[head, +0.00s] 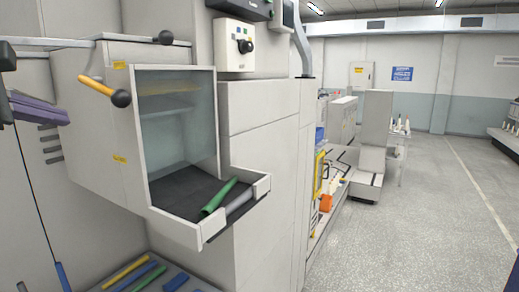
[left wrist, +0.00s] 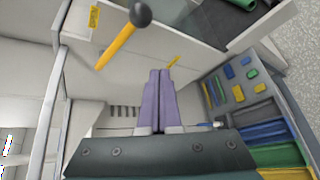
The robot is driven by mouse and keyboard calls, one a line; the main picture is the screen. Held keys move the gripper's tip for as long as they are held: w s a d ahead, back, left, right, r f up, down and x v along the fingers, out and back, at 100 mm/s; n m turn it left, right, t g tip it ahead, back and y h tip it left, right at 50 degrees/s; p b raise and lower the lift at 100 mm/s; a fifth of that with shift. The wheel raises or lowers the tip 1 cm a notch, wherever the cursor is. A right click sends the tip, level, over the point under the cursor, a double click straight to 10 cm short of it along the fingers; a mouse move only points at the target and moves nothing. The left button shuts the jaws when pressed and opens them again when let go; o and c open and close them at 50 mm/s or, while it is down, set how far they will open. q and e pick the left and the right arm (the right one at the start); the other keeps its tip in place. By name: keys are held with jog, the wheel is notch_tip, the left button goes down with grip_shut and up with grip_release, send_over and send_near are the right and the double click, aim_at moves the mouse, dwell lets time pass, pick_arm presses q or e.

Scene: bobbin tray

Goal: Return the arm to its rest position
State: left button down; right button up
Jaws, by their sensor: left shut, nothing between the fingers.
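My left gripper (head: 62,116) shows at the left edge of the head view, with purple fingers pointing right. In the left wrist view its two fingers (left wrist: 160,73) lie side by side, shut and empty. It is to the left of the white machine housing and apart from the yellow lever (head: 95,86) with its black ball end. The lever also shows in the left wrist view (left wrist: 117,44). The open tray (head: 178,231) holds a green bobbin (head: 218,197) and a grey one (head: 239,201). My right gripper is out of view.
A metal bar (head: 90,43) with a black knob runs above the lever. Below the housing is a holder (head: 203,284) with several coloured pieces, also in the left wrist view (left wrist: 237,101). Open grey floor (head: 430,215) lies to the right.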

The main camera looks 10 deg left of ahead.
pick_arm(q)
jog(key=s+d+f+m+g+p, duration=0.4)
jog(key=s+d+f+m+g, duration=0.2)
jog(key=s+d+f+m, duration=0.7)
jog(key=s+d+f+m+g+p, duration=0.1)
jog(key=s+d+f+m+g, duration=0.1)
jog(key=s+m, duration=0.4)
jog(key=s+d+f+m+g, duration=0.1)
jog(key=s+d+m+g, duration=0.1)
jog(key=s+d+m, duration=0.2)
jog(key=s+m, duration=0.3)
jog(key=s, duration=0.4)
jog(key=shift+s+d+f+h+p, duration=0.3)
jog(key=shift+s+f+p, duration=0.05)
jog(key=shift+f+p, duration=0.05)
dwell(2.3)
